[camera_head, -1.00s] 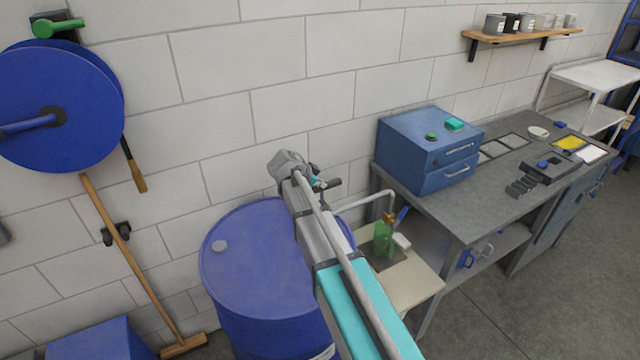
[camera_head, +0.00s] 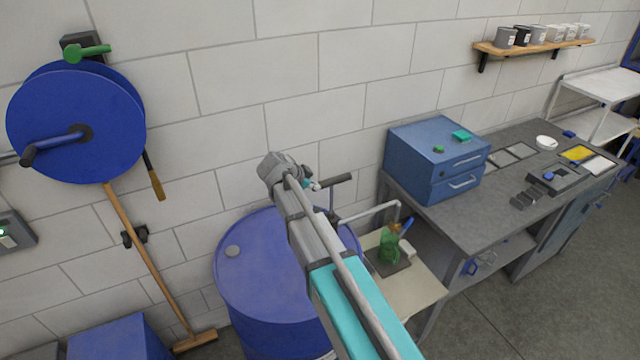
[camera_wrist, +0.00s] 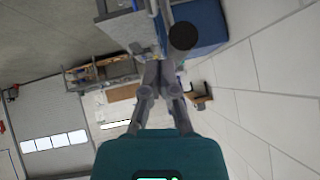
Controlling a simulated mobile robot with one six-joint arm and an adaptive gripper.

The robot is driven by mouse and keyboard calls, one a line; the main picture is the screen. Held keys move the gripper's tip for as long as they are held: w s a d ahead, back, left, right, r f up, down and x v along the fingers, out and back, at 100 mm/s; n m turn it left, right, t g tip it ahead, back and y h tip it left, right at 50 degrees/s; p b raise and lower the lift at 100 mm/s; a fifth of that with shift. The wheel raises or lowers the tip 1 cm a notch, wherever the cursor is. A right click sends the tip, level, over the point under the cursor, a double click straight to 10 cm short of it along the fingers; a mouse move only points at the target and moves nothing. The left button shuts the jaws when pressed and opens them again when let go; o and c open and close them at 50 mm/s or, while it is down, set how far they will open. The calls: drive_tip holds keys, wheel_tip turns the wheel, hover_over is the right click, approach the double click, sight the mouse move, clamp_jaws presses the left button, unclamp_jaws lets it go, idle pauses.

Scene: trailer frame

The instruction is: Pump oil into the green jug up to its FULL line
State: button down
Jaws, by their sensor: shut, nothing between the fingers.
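The green jug (camera_head: 389,250) stands upright on a dark pad below the end of a pale spout pipe (camera_head: 372,213). Its FULL line and oil level are too small to read. The pipe comes from a pump on the blue drum (camera_head: 250,285); my arm hides much of the drum top. The pump's black T-handle (camera_head: 336,182) stands up above the drum. My gripper (camera_head: 312,185) is just left of the handle, seemingly close to it; contact cannot be told. In the wrist view my gripper (camera_wrist: 158,66) is shut and empty, with a round black end (camera_wrist: 182,36) beside its fingertips.
The cream stand (camera_head: 425,285) bears the jug. A grey workbench (camera_head: 455,215) with a blue drawer box (camera_head: 425,165) is to the right. A blue hose reel (camera_head: 75,120) and a broom (camera_head: 150,260) are at the left wall.

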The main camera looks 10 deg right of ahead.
drive_tip(key=shift+s+a+r, duration=0.15)
drive_tip(key=shift+a+r, duration=0.1)
drive_tip(key=shift+r, duration=0.05)
idle(0.5)
drive_tip(key=s+d+f+n+g+y+b, duration=0.2)
drive_tip(key=s+f+n+b, duration=0.4)
drive_tip(key=s+f, duration=0.3)
drive_tip(key=s+d+f+n+g+y+b, duration=0.2)
drive_tip(key=s+d+f+n+y+b, duration=0.2)
drive_tip(key=s+f+n, duration=0.5)
drive_tip(key=s+f+y+b, duration=0.1)
drive_tip(key=s+y+b, duration=0.1)
drive_tip(key=s, duration=0.4)
drive_tip(key=shift+s+d+f+b, duration=0.15)
drive_tip(key=shift+d+f+b, duration=0.15)
drive_tip(key=shift+b, duration=0.45)
drive_tip(key=shift+a, duration=0.15)
